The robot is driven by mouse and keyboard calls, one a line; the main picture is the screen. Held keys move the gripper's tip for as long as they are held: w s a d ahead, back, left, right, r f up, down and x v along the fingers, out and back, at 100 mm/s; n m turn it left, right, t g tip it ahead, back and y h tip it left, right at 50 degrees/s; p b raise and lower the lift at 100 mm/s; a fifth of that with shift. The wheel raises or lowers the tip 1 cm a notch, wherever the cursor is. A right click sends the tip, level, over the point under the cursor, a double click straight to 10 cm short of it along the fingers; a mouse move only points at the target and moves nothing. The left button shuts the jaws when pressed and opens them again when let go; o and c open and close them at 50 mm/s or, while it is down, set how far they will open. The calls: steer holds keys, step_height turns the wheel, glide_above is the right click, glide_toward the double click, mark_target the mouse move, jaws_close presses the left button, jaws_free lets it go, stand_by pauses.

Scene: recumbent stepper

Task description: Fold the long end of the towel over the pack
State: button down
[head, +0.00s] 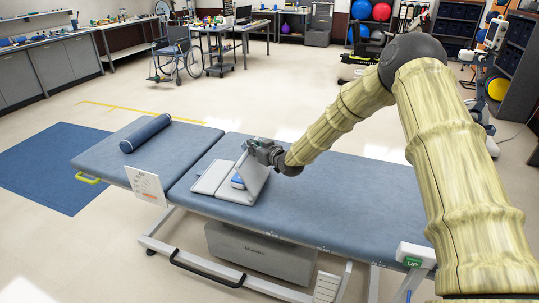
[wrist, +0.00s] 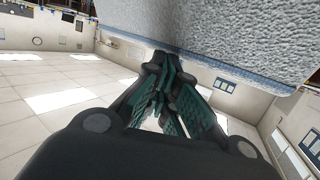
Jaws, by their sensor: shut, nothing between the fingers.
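A light grey towel (head: 210,177) lies on the blue padded treatment table (head: 330,205). Its right part stands up as a tilted flap beside my gripper. A small blue pack (head: 238,182) shows between the flat part and this flap, partly hidden by the flap. My gripper (head: 251,147) is at the top edge of the raised flap. In the wrist view the fingers (wrist: 165,88) are closed together, and the towel's pale rough cloth (wrist: 230,35) with a bluish band fills the top, right at the fingertips. Whether the fingertips touch the cloth is unclear.
A dark blue roll (head: 146,133) lies on the table's left section. A white card (head: 146,184) with printed marks stands at the table's near edge. The table's right half is clear. A wheelchair (head: 175,55) and work tables stand at the back.

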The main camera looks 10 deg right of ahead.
mark_target(244, 150)
steer(key=shift+w+a+f+b, duration=0.3)
steer(key=shift+a+b, duration=0.05)
steer(key=shift+a, duration=0.2)
steer(key=shift+w+a+f+b, duration=0.3)
steer(key=shift+w+a, duration=0.05)
steer(key=shift+a, duration=0.15)
steer(key=shift+w+a+f+b, duration=0.3)
steer(key=shift+a+b, duration=0.05)
steer(key=shift+a, duration=0.2)
steer(key=shift+a+f, duration=0.1)
steer(key=shift+w+a+f+b, duration=0.45)
steer(key=shift+a+f+b, duration=0.15)
steer(key=shift+b, duration=0.05)
steer(key=shift+w+a+f+b, duration=0.4)
steer(key=shift+a+f+b, duration=0.2)
steer(key=shift+r, duration=0.1)
steer(key=shift+s+d+r, duration=0.1)
steer(key=shift+r, duration=0.5)
steer(key=shift+s+p, duration=0.1)
steer(key=shift+p, duration=0.2)
